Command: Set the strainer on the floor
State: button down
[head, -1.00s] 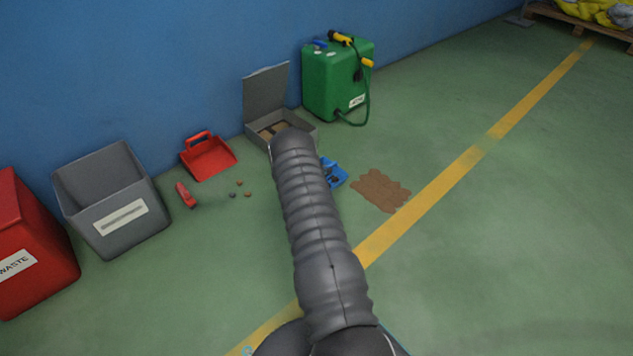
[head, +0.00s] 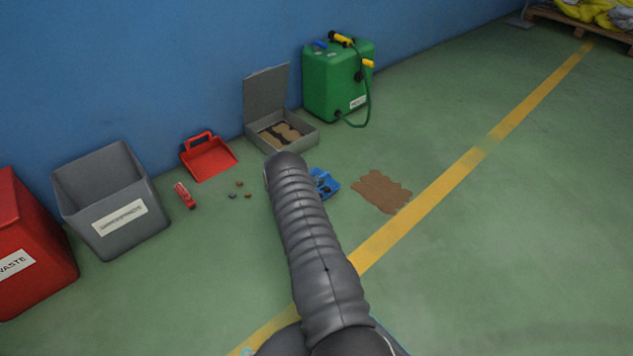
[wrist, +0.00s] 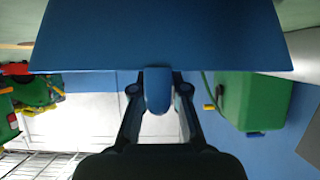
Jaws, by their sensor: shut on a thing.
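The blue strainer (head: 326,184) shows partly behind my arm in the head view, with dark spots on it. In the wrist view its broad blue body (wrist: 155,35) fills the top, and a short blue tab hangs down from it. My gripper (wrist: 158,88) is shut on this tab. My arm hides the gripper and part of the strainer in the head view. I cannot tell whether the strainer touches the green floor (head: 470,270).
A brown patch (head: 382,191) lies right of the strainer. An open grey box (head: 296,146) and a green tank (head: 335,85) stand by the wall. A red dustpan (head: 207,158), a small red object (head: 184,195), small lumps (head: 240,184), a grey bin (head: 112,205) and a red bin (head: 35,265) are left.

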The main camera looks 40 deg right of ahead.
jog(key=c, duration=1.2)
grip_release()
